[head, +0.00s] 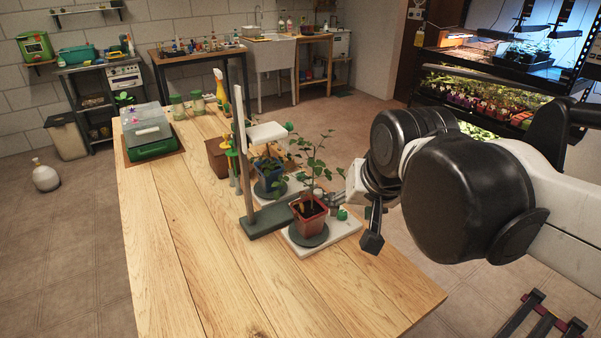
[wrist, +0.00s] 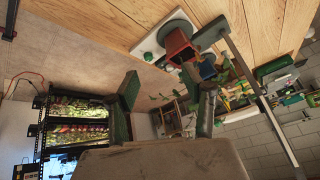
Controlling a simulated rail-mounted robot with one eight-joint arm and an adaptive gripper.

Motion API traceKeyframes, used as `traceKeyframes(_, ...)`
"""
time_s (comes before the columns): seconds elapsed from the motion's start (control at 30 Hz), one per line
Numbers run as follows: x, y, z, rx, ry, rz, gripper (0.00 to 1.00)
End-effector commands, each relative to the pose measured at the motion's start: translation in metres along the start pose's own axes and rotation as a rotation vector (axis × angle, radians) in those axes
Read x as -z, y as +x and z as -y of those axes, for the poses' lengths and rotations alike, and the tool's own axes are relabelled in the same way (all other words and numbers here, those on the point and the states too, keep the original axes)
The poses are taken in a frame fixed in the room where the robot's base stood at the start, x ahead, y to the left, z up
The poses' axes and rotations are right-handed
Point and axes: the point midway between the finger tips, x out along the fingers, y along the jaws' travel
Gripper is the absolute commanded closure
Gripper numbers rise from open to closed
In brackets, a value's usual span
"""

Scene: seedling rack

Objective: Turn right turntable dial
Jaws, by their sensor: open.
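The right turntable (head: 345,226) is a white base with a dark round plate (head: 308,238) on the wooden table's right side. A red-brown pot (head: 309,214) with a leafy seedling stands on the plate. Its green dial (head: 342,214) is at the base's right corner. In the wrist view, the white base (wrist: 146,43) and the small green dial (wrist: 148,57) show at the top, near the pot (wrist: 178,43). My gripper (head: 355,222) is open and empty, beside the dial in the head view. In the wrist view its fingers (wrist: 165,98) are spread; contact with the dial is not visible.
A stand with a tall post (head: 246,160) and dark foot (head: 268,220) is left of the turntable. The table's front left (head: 190,260) is clear.

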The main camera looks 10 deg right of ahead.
Motion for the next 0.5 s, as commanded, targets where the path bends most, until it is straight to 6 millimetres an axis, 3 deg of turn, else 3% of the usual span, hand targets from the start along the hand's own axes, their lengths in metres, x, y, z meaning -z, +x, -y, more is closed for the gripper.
traceKeyframes(0.1, 0.038, -0.001, 0.01, -0.011, 0.118, 0.035, 0.56)
traceKeyframes(0.5, 0.145, 0.025, 0.039, -0.081, 0.52, 0.142, 0.56)
